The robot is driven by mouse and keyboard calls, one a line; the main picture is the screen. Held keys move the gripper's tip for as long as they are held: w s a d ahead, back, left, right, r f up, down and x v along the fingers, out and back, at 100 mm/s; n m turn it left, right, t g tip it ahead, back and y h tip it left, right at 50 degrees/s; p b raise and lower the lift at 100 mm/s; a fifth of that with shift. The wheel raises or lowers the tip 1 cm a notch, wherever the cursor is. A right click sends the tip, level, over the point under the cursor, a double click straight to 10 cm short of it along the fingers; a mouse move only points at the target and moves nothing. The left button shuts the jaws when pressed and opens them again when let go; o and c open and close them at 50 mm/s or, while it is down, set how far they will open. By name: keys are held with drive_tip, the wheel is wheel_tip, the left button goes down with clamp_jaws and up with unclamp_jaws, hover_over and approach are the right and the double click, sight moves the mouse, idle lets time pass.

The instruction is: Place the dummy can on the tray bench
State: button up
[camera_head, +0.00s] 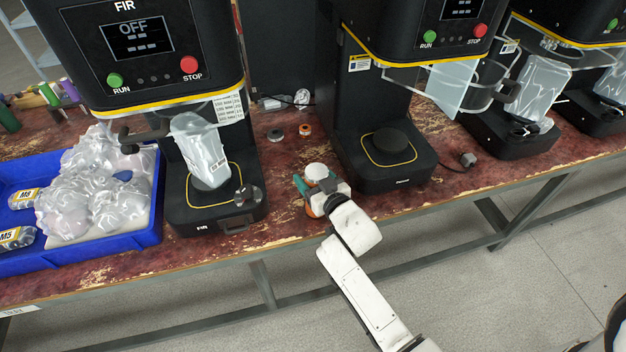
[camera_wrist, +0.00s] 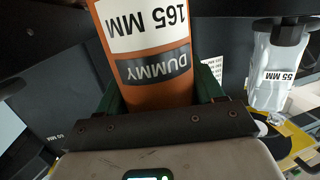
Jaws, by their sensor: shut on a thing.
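The dummy can (camera_wrist: 150,50) is orange, with a white "165 MM" label and a dark "DUMMY" label, both upside down in the wrist view. My gripper (camera_wrist: 160,92) is shut on it, with a green finger on each side. In the head view my gripper (camera_head: 314,188) is between the two nearest machines, and only a little orange of the can shows. I cannot tell whether the can touches the bench. The reddish, worn bench (camera_head: 110,279) runs across the head view, with a partly cut-off label (camera_head: 18,311) on its front edge at the left.
A blue tray (camera_head: 150,232) with clear bags and M8 and M5 jars fills the bench's left. The FIR machine (camera_head: 215,215) reads OFF and has a clear container on its base. Another machine (camera_head: 390,170) stands right of my gripper. Small rings (camera_head: 275,134) lie behind.

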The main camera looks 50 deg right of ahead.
drive_tip(key=shift+f, duration=0.15)
drive_tip(key=shift+f, duration=0.15)
drive_tip(key=o, duration=1.2)
